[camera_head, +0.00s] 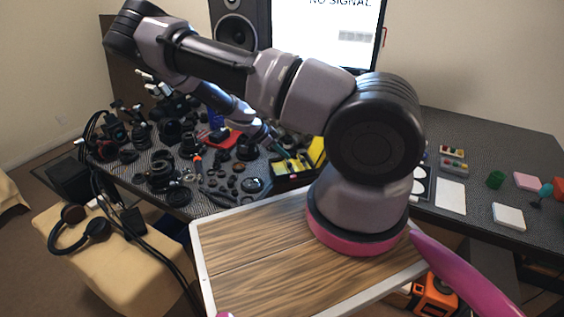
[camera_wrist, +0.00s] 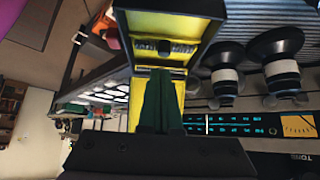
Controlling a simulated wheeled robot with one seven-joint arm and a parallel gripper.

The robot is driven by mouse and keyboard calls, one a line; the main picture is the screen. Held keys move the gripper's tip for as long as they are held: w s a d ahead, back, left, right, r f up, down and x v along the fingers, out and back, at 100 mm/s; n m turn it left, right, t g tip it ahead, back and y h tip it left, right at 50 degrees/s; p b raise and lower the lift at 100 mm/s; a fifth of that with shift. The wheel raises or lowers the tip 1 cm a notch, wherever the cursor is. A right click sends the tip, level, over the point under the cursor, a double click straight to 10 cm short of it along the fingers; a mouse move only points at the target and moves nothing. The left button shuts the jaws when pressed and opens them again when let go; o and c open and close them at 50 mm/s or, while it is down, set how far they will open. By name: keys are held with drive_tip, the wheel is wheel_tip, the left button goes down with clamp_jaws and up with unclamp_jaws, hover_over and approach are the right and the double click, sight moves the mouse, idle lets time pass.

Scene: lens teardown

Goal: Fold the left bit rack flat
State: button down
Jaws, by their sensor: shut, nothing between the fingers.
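The bit case (camera_head: 292,176) is a black box with a yellow inside, standing open on the dark table in the head view, with a yellow panel (camera_head: 317,152) raised at its right. Contact is unclear. The fingers hide part of the case.
Lens parts (camera_head: 160,175) and small pieces crowd the table left of the case. A speaker (camera_head: 236,30) and a monitor (camera_head: 330,30) stand behind. In the wrist view, black-and-white round parts (camera_wrist: 282,68) and a panel with a blue scale (camera_wrist: 222,127) lie right of the case.

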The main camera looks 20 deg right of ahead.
drive_tip(key=s+v, duration=0.1)
drive_tip(key=v, duration=0.9)
drive_tip(key=shift+w+r, duration=0.5)
drive_tip(key=shift+r, duration=0.15)
drive_tip(key=shift+d, duration=0.1)
